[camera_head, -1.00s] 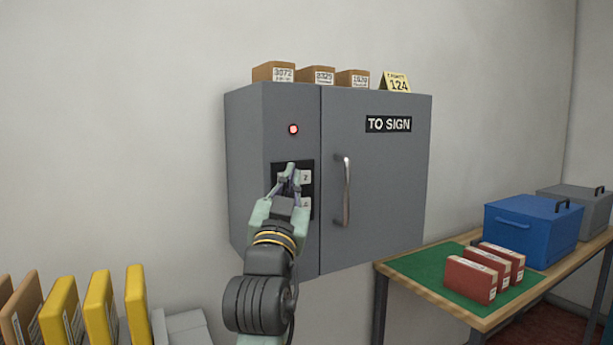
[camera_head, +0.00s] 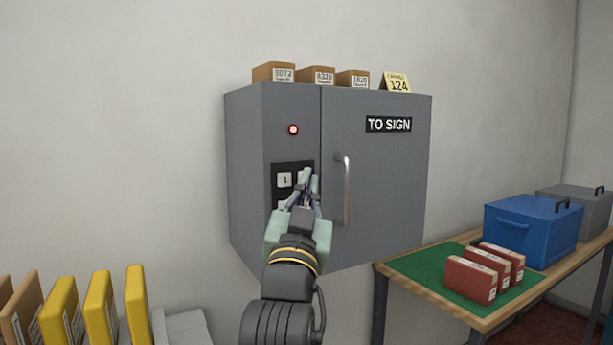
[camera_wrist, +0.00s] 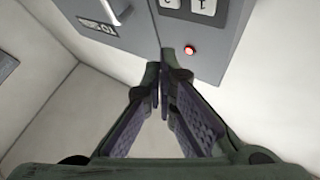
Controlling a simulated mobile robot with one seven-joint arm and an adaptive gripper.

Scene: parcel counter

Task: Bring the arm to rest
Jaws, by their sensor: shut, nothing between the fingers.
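My gripper (camera_head: 309,177) is shut and empty in the head view, in front of the keypad (camera_head: 284,168) of the grey wall cabinet (camera_head: 385,170). It hides much of the keypad; the key marked 1 shows to its left. I cannot tell whether the fingertips touch a key. In the wrist view the fingers (camera_wrist: 160,75) meet at their tips, with the cabinet beyond them. A red light (camera_head: 293,129) is lit above the keypad and also shows in the wrist view (camera_wrist: 190,50).
The cabinet door's handle (camera_head: 346,190) stands out just right of my gripper. Small boxes (camera_head: 316,75) and a yellow card (camera_head: 396,82) are on top. A table with red packets (camera_head: 470,281) and a blue box (camera_head: 530,232) stands right; yellow folders (camera_head: 98,307) stand lower left.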

